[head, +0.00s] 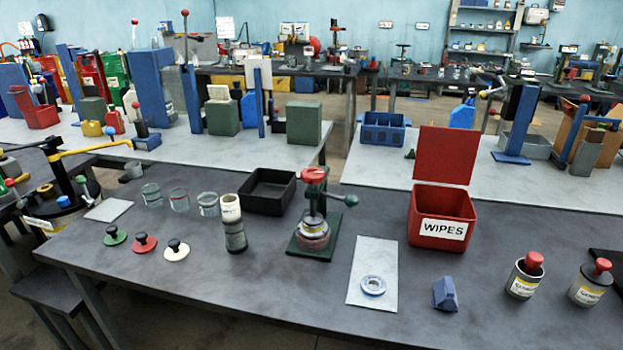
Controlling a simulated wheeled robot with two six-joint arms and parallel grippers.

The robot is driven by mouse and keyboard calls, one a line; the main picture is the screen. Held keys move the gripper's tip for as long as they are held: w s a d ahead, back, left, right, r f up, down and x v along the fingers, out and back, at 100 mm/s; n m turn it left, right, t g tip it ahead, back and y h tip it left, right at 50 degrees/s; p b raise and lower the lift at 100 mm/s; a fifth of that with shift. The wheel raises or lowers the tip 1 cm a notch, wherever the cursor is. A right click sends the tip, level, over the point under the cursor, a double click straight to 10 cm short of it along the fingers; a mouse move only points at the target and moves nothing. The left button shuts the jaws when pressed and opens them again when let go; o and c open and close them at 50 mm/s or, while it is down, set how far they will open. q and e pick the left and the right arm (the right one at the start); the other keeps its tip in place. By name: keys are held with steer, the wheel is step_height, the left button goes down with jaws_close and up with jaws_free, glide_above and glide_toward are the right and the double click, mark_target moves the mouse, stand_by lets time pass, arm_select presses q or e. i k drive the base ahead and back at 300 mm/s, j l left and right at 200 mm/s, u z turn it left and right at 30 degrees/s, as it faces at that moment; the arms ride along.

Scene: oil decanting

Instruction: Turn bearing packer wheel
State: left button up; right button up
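The bearing packer (313,232) stands upright on a dark green base plate, near the middle of the front table in the head view. It has a red top piece (314,176) and a side arm ending in a dark green knob (351,200) that points right. A round reddish-grey part sits low in its frame. Which part is the wheel I cannot tell for certain. A ring-shaped bearing (373,285) lies on a light sheet (371,305) to the right of the packer. Neither of my grippers shows in the head view, and nothing touches the packer.
A red WIPES box (442,218) with raised lid stands right of the packer. A black tray (268,191) is behind left, and stacked cylinders (235,236) stand left. The table front before the packer is clear.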

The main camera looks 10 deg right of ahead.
mark_target(313, 177)
steer(key=j+u, duration=0.15)
steer(key=j, duration=0.55)
steer(key=i+j+u, duration=0.15)
steer(key=j, duration=0.55)
steer(key=k+j, duration=0.05)
